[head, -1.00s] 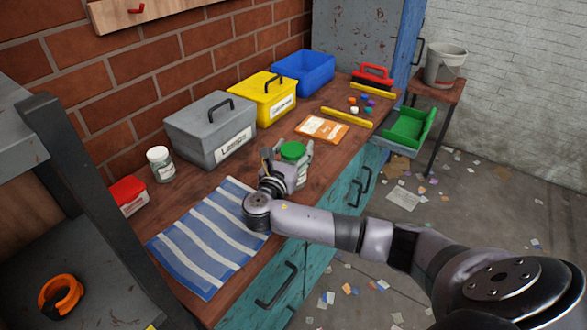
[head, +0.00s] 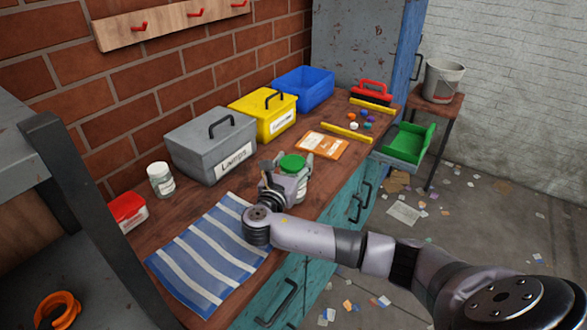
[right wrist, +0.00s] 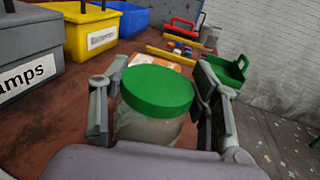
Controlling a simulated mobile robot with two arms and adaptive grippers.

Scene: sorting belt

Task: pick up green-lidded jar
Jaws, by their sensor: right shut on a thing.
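The green-lidded jar (head: 294,164) stands on the wooden bench, with a clear body under a round green lid. It also fills the middle of the right wrist view (right wrist: 158,92). My right gripper (head: 288,180) is shut on the jar, with one finger on each side of its body below the lid; the right wrist view shows both fingers (right wrist: 158,108). In the head view the gripper hides part of the jar's body. I cannot tell whether the jar's base touches the bench. My left gripper is not in view.
A grey "Lamps" box (head: 212,145), a yellow box (head: 262,113) and a blue bin (head: 303,90) line the wall. An orange packet (head: 322,145) lies beyond the jar. A striped cloth (head: 207,255), a white-capped jar (head: 160,180) and a red-lidded tub (head: 127,212) are nearer.

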